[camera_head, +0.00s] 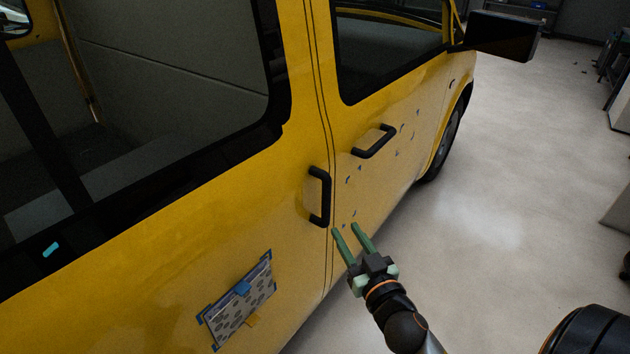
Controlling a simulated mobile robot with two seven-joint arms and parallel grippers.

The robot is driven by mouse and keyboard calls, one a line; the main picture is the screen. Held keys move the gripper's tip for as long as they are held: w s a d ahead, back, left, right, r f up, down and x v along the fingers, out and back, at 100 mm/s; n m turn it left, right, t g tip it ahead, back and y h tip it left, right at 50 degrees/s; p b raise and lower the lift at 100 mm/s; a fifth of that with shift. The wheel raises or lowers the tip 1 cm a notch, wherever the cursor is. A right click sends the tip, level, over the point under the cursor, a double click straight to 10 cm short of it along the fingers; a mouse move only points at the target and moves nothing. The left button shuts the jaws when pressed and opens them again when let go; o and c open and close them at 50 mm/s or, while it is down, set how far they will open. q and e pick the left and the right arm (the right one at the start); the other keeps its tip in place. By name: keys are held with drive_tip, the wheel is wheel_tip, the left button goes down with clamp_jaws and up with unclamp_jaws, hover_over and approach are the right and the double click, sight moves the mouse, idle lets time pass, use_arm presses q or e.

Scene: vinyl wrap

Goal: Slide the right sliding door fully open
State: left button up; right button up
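The yellow sliding door (210,200) fills the left and middle of the head view, with a large dark window. It looks closed, with a narrow dark seam between it and the front door. Its black vertical handle (321,197) sits near that seam. My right gripper (348,229) is just below and to the right of this handle, apart from it as far as I can tell. Its two green fingers are spread and empty, pointing up toward the van side. My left gripper is not in view.
The front door (390,150) has its own black slanted handle (374,141) and small blue marks. A patterned sheet (240,302) is taped low on the sliding door. A side mirror (502,36) juts out at the top right. The grey floor (520,180) beside the van is clear.

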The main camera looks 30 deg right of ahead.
sight(328, 198)
drive_tip(key=w+d, duration=0.1)
drive_tip(key=w, duration=0.3)
drive_tip(key=w+p, duration=0.1)
drive_tip(key=w, duration=0.3)
drive_tip(key=w+d, duration=0.1)
drive_tip(key=w, duration=0.3)
drive_tip(key=shift+w+d+r+p, duration=0.3)
drive_tip(key=shift+d+p, duration=0.05)
clamp_jaws()
idle(1.0)
